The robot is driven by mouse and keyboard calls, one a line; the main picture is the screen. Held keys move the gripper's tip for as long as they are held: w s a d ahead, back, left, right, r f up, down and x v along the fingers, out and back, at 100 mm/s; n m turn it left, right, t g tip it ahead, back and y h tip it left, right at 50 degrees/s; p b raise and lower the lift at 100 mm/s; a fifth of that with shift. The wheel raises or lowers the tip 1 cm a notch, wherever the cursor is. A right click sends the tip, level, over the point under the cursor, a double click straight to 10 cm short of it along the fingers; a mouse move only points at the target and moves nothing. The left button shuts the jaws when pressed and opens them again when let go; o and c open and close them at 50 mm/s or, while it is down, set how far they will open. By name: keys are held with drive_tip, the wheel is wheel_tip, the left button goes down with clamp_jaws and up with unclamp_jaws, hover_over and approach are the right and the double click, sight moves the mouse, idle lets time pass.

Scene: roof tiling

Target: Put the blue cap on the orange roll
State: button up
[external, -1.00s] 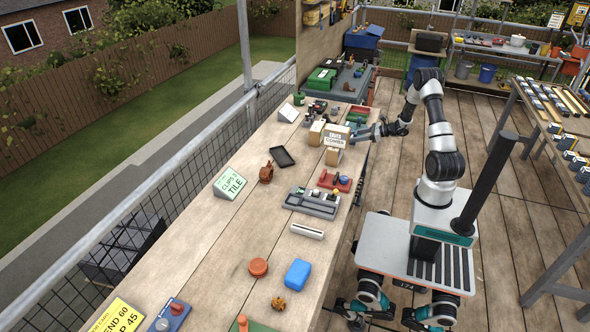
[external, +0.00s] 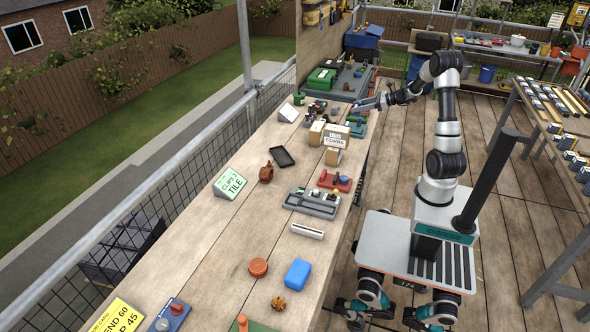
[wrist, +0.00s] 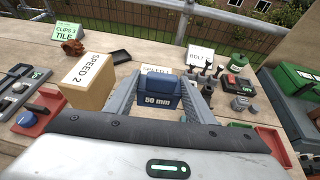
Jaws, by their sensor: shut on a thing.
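My gripper (wrist: 162,98) is shut on a blue piece marked 50 mm (wrist: 160,88), held between its two grey fingers in the wrist view. I cannot tell for sure whether this piece is the blue cap. In the external view my gripper (external: 367,103) is over the far right edge of the bench, beyond the cardboard boxes. A round orange-brown piece (external: 258,267), possibly the orange roll, lies on the near part of the bench. A larger rounded blue block (external: 297,274) lies to its right. Both are well apart from my gripper.
Small dark fittings and a red tray (wrist: 274,146) lie to the right. A grey tray (external: 312,203) and a white bar (external: 307,231) lie along the bench. The bench's middle has bare wood.

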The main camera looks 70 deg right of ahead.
drive_tip(key=r, duration=0.4)
drive_tip(key=shift+w+a+r, duration=0.2)
drive_tip(key=shift+w+a, duration=0.1)
drive_tip(key=shift+w, duration=0.05)
drive_tip(key=w+a+f+n+g+y+b, duration=0.15)
drive_tip(key=w+a+n+y, duration=0.25)
drive_tip(key=w+a, duration=1.35)
drive_tip(key=w+a+n+g+y+b, duration=0.15)
drive_tip(key=w+a, duration=0.25)
drive_tip(key=a, duration=0.9)
drive_tip(key=w+a+n+y+b, duration=0.1)
drive_tip(key=w+a+n+y, duration=0.15)
drive_tip(key=a, duration=1.05)
drive_tip(key=n+g+y+b, duration=0.3)
drive_tip(key=n+g+b, duration=0.2)
hover_over(259, 264)
wheel_tip(259, 264, down, 14)
drive_tip(key=shift+f, duration=0.15)
drive_tip(key=shift+f+b, duration=0.75)
drive_tip(key=shift+f, duration=1.85)
